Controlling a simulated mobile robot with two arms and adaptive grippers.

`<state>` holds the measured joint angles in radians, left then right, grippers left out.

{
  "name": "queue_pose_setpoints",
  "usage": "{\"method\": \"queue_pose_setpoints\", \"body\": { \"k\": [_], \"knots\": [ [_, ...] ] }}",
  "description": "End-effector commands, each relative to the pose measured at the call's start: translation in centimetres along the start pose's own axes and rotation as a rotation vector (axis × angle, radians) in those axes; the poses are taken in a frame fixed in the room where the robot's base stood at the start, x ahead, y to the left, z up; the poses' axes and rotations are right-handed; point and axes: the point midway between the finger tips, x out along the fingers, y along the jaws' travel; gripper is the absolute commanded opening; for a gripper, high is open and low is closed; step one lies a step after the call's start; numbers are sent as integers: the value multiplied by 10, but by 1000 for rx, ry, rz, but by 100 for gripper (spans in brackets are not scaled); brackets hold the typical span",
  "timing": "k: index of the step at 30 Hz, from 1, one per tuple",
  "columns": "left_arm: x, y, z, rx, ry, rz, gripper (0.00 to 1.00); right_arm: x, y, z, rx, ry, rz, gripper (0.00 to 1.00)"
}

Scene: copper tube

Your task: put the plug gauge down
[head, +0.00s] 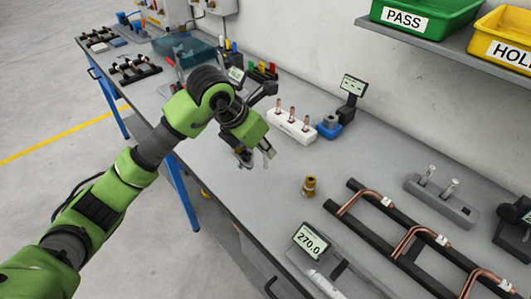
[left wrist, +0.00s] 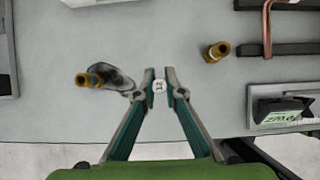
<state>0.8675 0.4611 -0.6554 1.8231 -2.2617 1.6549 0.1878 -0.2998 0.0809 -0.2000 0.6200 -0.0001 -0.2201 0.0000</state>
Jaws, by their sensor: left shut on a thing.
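My left gripper (head: 268,154) hangs over the middle of the bench in the head view. In the left wrist view the left gripper (left wrist: 160,75) is shut on the plug gauge (left wrist: 159,86), whose small round pale end with a dark mark shows between the fingertips. The rest of the gauge is hidden, so I cannot tell its gap to the bench. A grey block (head: 462,213) with two upright light-topped pins stands at the right of the head view. My right gripper is not in view.
A brass fitting (head: 310,187) stands right of the gripper; another brass piece (left wrist: 88,79) is left in the wrist view. A black rack (head: 343,213) holds bent copper tubes. A white block (head: 293,128) with copper pieces stands behind. A display (head: 310,240) is in front.

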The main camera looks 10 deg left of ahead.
Motion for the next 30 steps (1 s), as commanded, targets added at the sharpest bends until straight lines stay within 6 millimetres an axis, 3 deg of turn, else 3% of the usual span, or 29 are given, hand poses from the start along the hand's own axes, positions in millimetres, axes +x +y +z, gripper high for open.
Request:
{"method": "queue_pose_setpoints", "body": {
  "k": [7, 13, 26, 27, 28, 30],
  "knots": [
    [21, 11, 0, -3, 3, -1, 0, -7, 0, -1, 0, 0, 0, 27],
    [41, 10, -13, -1, 1, -2, 0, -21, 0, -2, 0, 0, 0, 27],
    [50, 10, -18, 1, -1, 0, 0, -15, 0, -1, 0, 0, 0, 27],
    [48, 10, -16, 1, 0, 0, 20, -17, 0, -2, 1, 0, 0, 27],
    [48, 10, -16, 0, 0, 0, 27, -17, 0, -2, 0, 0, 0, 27],
    [48, 10, -16, 0, 0, 0, 27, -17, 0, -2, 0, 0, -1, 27]
  ]
}}
